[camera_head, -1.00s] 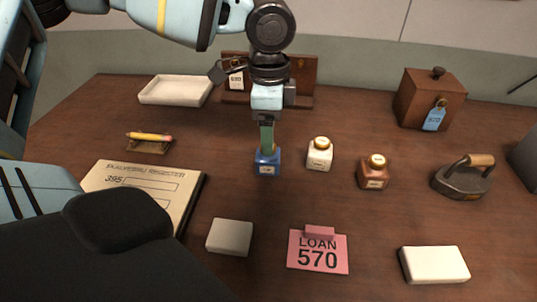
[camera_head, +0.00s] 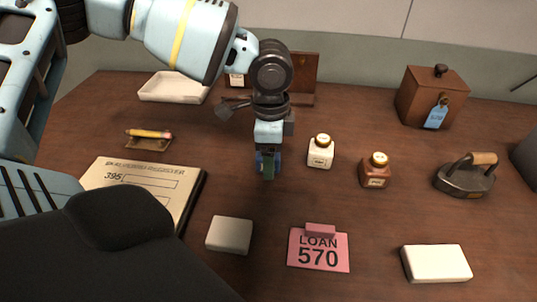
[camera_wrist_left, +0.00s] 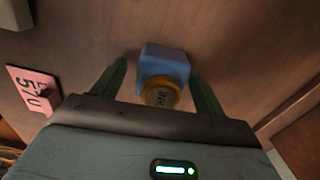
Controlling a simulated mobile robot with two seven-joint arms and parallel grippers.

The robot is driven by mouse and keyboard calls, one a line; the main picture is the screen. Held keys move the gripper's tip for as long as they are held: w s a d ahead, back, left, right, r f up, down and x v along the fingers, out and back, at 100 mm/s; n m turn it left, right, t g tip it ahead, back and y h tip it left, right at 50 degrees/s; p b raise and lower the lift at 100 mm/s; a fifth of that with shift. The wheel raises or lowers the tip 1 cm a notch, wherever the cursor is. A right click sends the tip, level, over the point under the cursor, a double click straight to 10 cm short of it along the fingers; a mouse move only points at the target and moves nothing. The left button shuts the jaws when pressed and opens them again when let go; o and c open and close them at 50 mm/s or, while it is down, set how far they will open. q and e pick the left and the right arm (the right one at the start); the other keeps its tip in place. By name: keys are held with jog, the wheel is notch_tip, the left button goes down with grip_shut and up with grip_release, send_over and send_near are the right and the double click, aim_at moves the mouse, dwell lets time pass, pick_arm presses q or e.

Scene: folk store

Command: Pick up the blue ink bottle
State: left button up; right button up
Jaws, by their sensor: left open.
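The blue ink bottle stands upright on the brown table, mostly hidden behind my left gripper (camera_head: 268,170) in the head view. In the left wrist view the blue ink bottle (camera_wrist_left: 164,62) shows its blue body and gold cap. It lies between the two green fingers of my left gripper (camera_wrist_left: 159,75). The fingers are open, one on each side, with a visible gap on both sides of the bottle. My right gripper is not seen.
A white ink bottle (camera_head: 320,152) stands close to the right, with a brown ink bottle (camera_head: 375,172) beyond it. A pink loan card (camera_head: 318,250) and a pale block (camera_head: 229,235) lie nearer the front. A wooden stand (camera_head: 303,75) is behind.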

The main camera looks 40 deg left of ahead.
pick_arm(q)
jog(key=shift+c, duration=0.4)
jog(key=c, duration=1)
jog(key=shift+r, duration=0.15)
jog(key=shift+c, duration=0.2)
notch_tip(320, 180, up, 28)
jog(key=p, duration=0.2)
jog(key=shift+p, duration=0.35)
